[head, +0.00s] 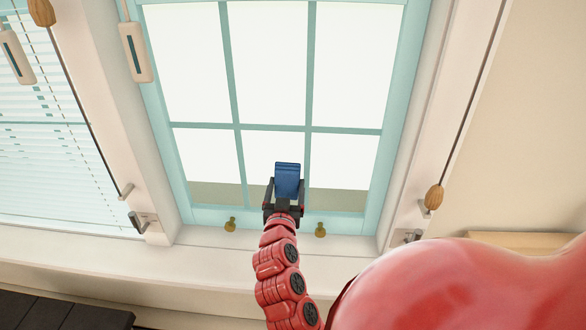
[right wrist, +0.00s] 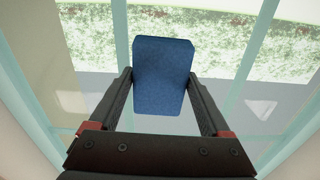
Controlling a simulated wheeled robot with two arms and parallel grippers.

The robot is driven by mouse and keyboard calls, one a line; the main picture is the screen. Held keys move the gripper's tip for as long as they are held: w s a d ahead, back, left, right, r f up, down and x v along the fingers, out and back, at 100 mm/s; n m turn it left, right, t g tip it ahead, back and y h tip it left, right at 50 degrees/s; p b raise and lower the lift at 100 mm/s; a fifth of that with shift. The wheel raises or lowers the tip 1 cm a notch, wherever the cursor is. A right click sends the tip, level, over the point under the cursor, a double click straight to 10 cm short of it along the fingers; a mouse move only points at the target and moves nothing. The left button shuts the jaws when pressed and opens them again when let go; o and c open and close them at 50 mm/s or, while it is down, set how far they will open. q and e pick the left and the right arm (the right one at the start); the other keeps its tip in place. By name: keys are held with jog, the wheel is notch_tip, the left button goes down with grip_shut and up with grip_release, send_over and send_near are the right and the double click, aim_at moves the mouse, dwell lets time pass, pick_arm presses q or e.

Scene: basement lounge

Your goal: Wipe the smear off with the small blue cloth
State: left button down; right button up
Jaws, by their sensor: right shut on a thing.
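The small blue cloth (head: 287,178) is a folded block, held up in front of the lower part of the teal-framed window (head: 235,140). My right gripper (head: 286,188) is shut on it from below, and in the right wrist view the cloth (right wrist: 162,75) sits between both fingers. I cannot tell whether the cloth touches the glass. No clear smear shows in the head view. In the right wrist view pale patches (right wrist: 262,108) appear beyond the cloth, and I cannot tell whether they are a smear or something else. My left gripper is not in view.
Blinds (head: 65,150) cover the window at left. Cords with wooden pulls (head: 434,198) hang at both sides. A dark slatted thing (head: 60,312) is at lower left.

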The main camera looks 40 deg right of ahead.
aim_at(253, 176)
jog(key=shift+w+a+b, duration=0.5)
jog(key=shift+w+a, duration=0.05)
jog(key=shift+w, duration=0.1)
jog(key=w+a+b, duration=0.2)
jog(key=w+b, duration=0.1)
jog(key=shift+a+f, duration=0.1)
jog(key=shift+a, duration=0.15)
jog(key=shift+w+a+f+b, duration=0.1)
jog(key=shift+w+a+b, duration=0.6)
jog(key=shift+b, duration=0.5)
jog(key=shift+w+a+b, duration=0.4)
jog(key=shift+w+b, duration=0.05)
jog(key=shift+w, duration=0.15)
jog(key=shift+r, duration=0.2)
jog(key=shift+a, duration=0.1)
